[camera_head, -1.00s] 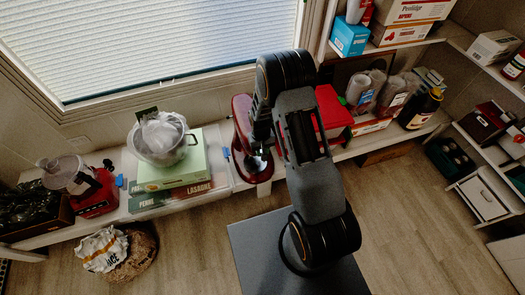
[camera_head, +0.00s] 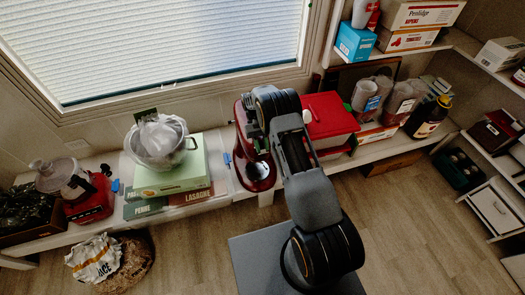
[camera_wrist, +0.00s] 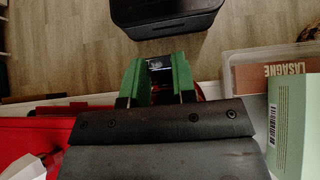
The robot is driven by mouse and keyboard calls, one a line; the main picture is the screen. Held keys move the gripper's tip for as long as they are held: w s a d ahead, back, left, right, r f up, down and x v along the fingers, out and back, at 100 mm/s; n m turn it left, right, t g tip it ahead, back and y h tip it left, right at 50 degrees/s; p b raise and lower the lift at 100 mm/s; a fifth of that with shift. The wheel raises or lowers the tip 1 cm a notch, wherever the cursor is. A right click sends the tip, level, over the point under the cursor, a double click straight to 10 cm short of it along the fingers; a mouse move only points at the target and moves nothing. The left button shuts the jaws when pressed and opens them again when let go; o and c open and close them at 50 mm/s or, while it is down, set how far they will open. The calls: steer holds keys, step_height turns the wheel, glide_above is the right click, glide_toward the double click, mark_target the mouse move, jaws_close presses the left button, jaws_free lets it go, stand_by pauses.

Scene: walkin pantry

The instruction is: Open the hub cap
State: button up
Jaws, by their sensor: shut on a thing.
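The red stand mixer (camera_head: 257,168) stands on the shelf under the window, partly hidden behind my arm in the head view. In the wrist view a sliver of its red body (camera_wrist: 201,92) shows behind the right finger. My gripper (camera_wrist: 160,68) has green fingers, closed on a small dark part with a pale glint, which appears to be the mixer's hub cap (camera_wrist: 156,64). Most of the cap is hidden by the fingers, and I cannot tell its angle.
A red box (camera_head: 330,115) stands close on the mixer's right. A clear bin (camera_wrist: 231,66) with a lasagne box and a green box (camera_head: 172,180) under a metal pot (camera_head: 158,143) are on its left.

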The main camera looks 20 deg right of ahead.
steer(key=shift+f+g+b, duration=0.1)
steer(key=shift+g+b, duration=0.2)
steer(key=shift+g, duration=0.2)
steer(key=o, duration=0.9)
steer(key=shift+w, duration=0.1)
